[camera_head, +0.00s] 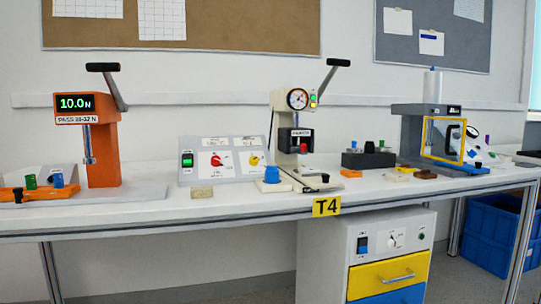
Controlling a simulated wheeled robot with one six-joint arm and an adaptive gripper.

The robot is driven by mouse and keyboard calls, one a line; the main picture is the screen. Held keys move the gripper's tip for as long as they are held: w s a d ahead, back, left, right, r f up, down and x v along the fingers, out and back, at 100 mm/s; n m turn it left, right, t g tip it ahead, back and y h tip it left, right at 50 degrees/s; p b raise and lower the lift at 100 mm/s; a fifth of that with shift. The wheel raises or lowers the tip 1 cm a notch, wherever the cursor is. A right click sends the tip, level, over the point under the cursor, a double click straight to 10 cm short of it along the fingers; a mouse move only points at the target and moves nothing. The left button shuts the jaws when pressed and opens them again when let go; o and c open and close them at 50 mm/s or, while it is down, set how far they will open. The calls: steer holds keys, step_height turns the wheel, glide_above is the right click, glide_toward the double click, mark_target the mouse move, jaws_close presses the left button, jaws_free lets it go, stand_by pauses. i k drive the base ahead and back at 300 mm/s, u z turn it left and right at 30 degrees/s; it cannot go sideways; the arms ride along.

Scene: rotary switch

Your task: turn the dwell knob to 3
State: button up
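A sloped grey control box (222,176) stands on the bench, left of centre. It carries a red rotary knob (216,160) and a yellow rotary knob (254,160), each on a white dial plate. A third, pale knob (394,240) is on the front of the cabinet under the bench. The labels and dial numbers are too small to read, so I cannot tell which is the dwell knob or its setting. My gripper is not in view.
A green-lit switch (187,160) is at the box's left. An orange press (103,150) stands left of the box and a cream press (284,135) right. A wooden block (202,192) and a blue-topped part (271,175) lie in front. The bench edge (200,224) runs across.

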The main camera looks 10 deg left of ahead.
mark_target(254, 161)
steer(key=u, duration=0.55)
steer(key=i, duration=0.85)
steer(key=u, duration=0.75)
